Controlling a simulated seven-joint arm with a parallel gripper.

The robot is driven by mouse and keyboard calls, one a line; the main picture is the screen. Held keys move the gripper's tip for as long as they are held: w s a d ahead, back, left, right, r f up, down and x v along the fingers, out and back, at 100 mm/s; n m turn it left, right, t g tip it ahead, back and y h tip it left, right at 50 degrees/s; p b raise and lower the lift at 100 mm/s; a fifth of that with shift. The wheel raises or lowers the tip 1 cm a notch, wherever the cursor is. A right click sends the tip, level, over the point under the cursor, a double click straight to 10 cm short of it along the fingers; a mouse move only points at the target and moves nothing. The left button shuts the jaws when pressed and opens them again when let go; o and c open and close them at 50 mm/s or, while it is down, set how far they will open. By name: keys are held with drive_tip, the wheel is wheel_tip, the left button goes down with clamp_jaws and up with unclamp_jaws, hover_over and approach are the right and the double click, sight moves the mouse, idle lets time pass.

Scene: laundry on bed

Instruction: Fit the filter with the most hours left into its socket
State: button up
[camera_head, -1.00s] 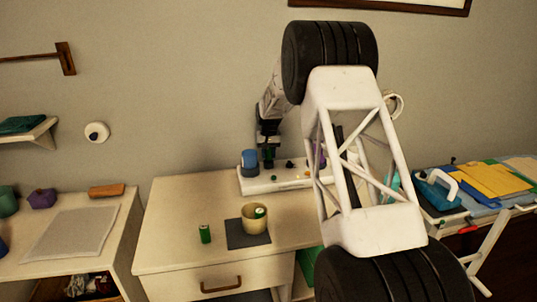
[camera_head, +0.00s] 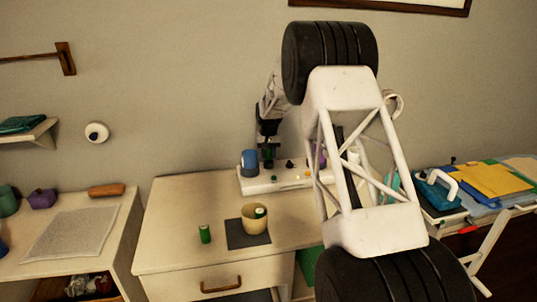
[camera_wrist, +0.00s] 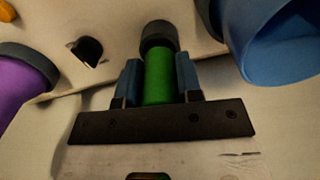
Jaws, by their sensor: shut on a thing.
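My gripper (camera_wrist: 158,82) is shut on a green cylindrical filter (camera_wrist: 159,78), with one bluish finger on each side. A dark round part (camera_wrist: 158,36) is at the filter's far end; I cannot tell whether it is the filter's cap or a socket. In the head view my gripper (camera_head: 268,150) is over the white panel (camera_head: 262,185) on the dresser. No hour markings are readable.
A blue cylinder (camera_head: 249,162) and a purple one (camera_head: 319,155) flank my gripper at the panel. The panel has a dark opening (camera_wrist: 88,50). The cup stands on a dark mat (camera_head: 236,241). The dresser's left front is mostly clear.

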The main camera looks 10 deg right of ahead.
drive_tip(key=shift+f, duration=0.95)
drive_tip(key=o, duration=1.1)
drive_tip(key=shift+c, duration=0.2)
drive_tip(key=shift+r, duration=0.1)
drive_tip(key=shift+r, duration=3.8)
